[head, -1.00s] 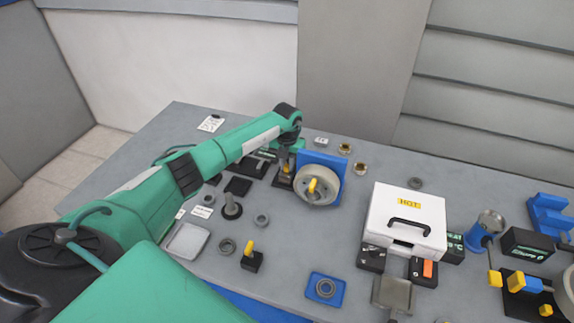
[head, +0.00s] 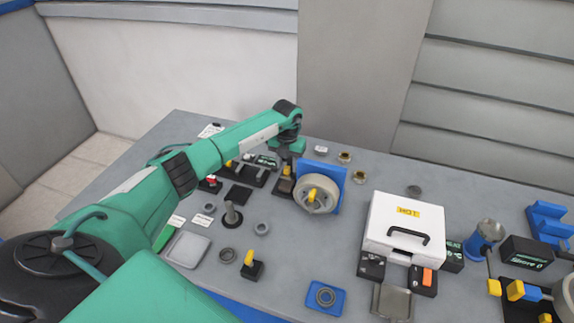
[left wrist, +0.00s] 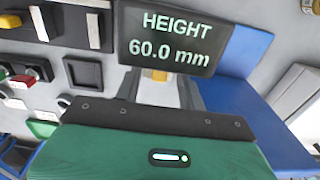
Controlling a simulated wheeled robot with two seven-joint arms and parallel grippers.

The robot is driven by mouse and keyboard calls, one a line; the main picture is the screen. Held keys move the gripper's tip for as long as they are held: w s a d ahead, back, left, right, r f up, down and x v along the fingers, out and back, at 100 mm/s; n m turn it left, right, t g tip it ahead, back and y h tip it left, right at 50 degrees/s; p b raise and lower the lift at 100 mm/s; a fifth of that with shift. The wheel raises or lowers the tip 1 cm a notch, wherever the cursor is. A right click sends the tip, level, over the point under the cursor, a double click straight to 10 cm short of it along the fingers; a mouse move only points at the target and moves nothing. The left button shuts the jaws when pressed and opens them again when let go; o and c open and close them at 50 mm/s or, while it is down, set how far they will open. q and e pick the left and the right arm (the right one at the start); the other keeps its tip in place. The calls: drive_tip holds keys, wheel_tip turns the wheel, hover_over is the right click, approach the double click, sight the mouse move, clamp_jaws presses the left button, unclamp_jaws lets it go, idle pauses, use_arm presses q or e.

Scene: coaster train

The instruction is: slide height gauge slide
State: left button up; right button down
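The height gauge's dark display (left wrist: 168,42) reads "HEIGHT 60.0 mm" in the left wrist view. A pale yellowish part (left wrist: 158,82) shows just below the display, mostly hidden by my gripper body. In the head view the gauge's dark base (head: 284,187) stands beside the blue panel. My left gripper (head: 286,161) is over the gauge in the head view. Its grey fingers (left wrist: 160,92) lie on either side of the yellowish part in the left wrist view. Their tips are hidden, so I cannot tell whether they touch it. My right gripper is not in view.
A blue panel with a round grey wheel (head: 315,197) stands close right of the gauge. A white box (head: 393,225) with a black handle is farther right. Several small blocks, rings and a grey tray (head: 188,249) lie left and in front. Free table lies around (head: 300,250) the front middle.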

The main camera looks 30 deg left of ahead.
sight(287, 167)
use_arm(q)
wheel_tip(287, 167, up, 13)
drive_tip(key=b, duration=0.4)
drive_tip(key=shift+r, duration=0.15)
drive_tip(key=shift+s+d, duration=0.1)
